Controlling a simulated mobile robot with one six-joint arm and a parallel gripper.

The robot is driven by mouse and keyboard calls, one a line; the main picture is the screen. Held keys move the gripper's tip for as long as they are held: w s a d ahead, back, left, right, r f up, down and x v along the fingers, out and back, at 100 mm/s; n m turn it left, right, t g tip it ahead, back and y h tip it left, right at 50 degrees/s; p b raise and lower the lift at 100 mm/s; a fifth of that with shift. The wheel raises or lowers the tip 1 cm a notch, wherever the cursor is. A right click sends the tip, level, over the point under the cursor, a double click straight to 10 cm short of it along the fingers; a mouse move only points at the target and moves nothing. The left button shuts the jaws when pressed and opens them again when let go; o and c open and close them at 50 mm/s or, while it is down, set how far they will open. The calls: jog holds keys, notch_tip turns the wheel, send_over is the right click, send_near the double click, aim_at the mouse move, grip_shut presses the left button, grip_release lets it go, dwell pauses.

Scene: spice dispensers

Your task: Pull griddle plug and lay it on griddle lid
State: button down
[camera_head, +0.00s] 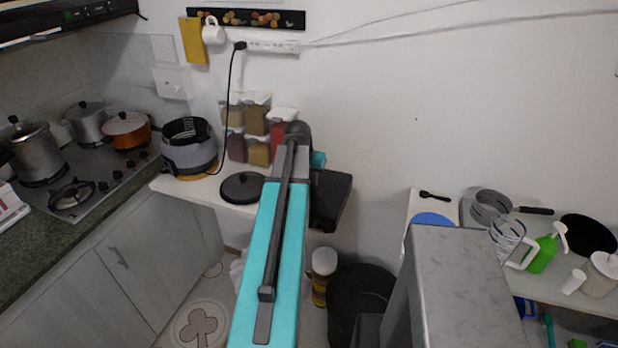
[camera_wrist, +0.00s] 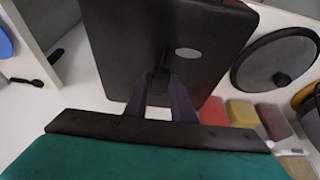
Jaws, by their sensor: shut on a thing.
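The griddle (camera_head: 332,203) is a flat black box at the right end of the white counter, partly hidden by my arm. In the wrist view, its black lid (camera_wrist: 115,35) with a grey oval badge fills the upper middle. My gripper (camera_wrist: 161,78) is at the near side of this lid. Its fingers close on something small and dark that I cannot make out clearly. In the head view, my arm hides the fingertips. A black plug (camera_head: 240,46) sits in the white power strip on the wall. Its cord hangs to the counter beside the grey cooker; its far end is unclear.
A round lid (camera_head: 243,187) lies left of the griddle; it also shows in the wrist view (camera_wrist: 278,72). Spice dispensers (camera_head: 257,117) stand behind, against the wall. The grey cooker (camera_head: 190,153) is further left. A shelf with pans (camera_head: 491,205) is at the right.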

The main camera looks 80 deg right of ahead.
jog(key=shift+f+b, duration=0.4)
jog(key=shift+f, duration=0.45)
jog(key=c, duration=1.4)
grip_release()
jog(key=shift+c, duration=0.2)
jog(key=s+b+v, duration=0.1)
jog(key=b+v, duration=0.2)
jog(key=v, duration=1)
jog(key=shift+w+a+r+b, duration=0.15)
jog(key=shift+w+r+b, duration=0.15)
jog(key=shift+w+r, duration=0.15)
jog(key=shift+w+f, duration=0.1)
jog(key=shift+w, duration=0.1)
